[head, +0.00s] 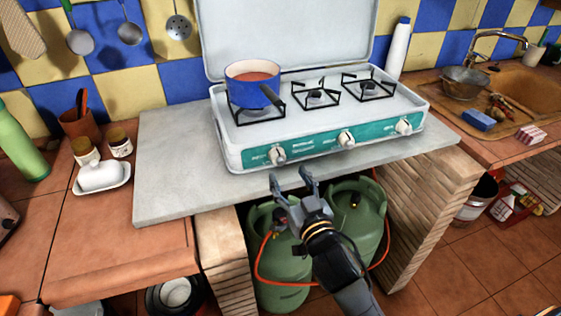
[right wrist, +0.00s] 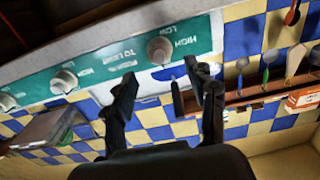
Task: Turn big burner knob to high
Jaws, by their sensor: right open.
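A white gas stove with a teal front panel (head: 318,143) stands on the grey counter slab. Three white knobs sit along the panel: a left knob (head: 277,155), a middle knob (head: 346,138) and a right knob (head: 404,125). My right gripper (head: 289,178) is open and empty, just in front of and below the left knob. In the right wrist view, the left knob (right wrist: 160,50) lies just beyond the gap between my open fingertips (right wrist: 160,78), apparently untouched. HIGH and LOW labels show upside down beside it. My left gripper is not in view.
A blue pot (head: 252,88) stands on the left burner, its handle toward the front right. The stove's lid is raised. Green gas bottles (head: 283,262) with an orange hose stand below the slab. A white butter dish (head: 102,178) is at left.

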